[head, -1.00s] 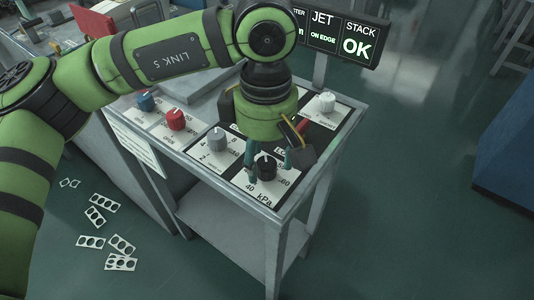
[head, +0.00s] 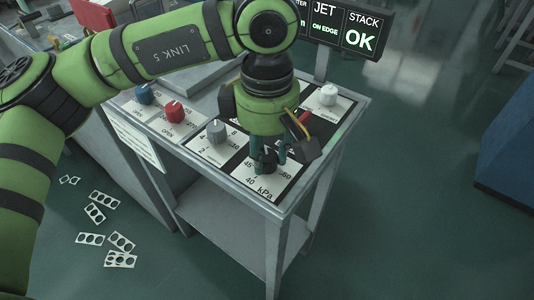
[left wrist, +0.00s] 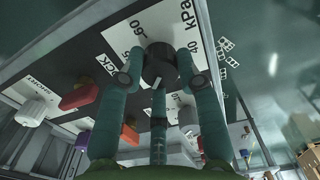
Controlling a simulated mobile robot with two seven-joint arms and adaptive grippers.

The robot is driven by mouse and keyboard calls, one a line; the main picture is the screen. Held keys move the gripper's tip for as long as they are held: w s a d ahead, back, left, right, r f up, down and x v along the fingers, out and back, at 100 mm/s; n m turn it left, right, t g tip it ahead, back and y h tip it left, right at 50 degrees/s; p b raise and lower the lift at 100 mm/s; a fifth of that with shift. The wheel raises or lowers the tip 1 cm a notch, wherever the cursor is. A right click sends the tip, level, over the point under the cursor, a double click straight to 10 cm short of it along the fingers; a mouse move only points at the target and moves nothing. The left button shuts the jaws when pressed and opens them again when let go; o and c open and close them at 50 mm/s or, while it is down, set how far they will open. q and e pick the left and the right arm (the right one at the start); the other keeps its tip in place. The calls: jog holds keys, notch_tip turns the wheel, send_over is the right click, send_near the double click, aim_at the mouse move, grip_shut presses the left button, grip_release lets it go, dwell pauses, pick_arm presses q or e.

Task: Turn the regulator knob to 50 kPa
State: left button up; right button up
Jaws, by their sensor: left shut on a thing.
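The black regulator knob (head: 266,166) sits on a white kPa dial plate (head: 265,188) at the front corner of the panel table. My left gripper (head: 269,154) points down over it with its fingers around the knob, shut on it. In the left wrist view the knob (left wrist: 159,62) stands between the teal fingers (left wrist: 157,76). Numbers such as 40, 45 and 60 show on the plate. The fingers hide most of the knob and part of the scale, so I cannot read its setting. My right gripper is out of view.
A grey knob (head: 217,131), a red knob (head: 174,111), a blue knob (head: 144,93) and a white knob (head: 327,95) stand on the same panel. A display (head: 340,28) reads JET ON EDGE and STACK OK. Punched strips (head: 104,200) lie on the floor at left.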

aim_at(267, 156)
pick_arm(q)
jog(key=o, duration=1.1)
jog(key=shift+o, duration=0.2)
jog(key=shift+r, duration=0.25)
notch_tip(267, 156, up, 12)
jog(key=shift+f, duration=0.25)
jog(key=shift+s, duration=0.1)
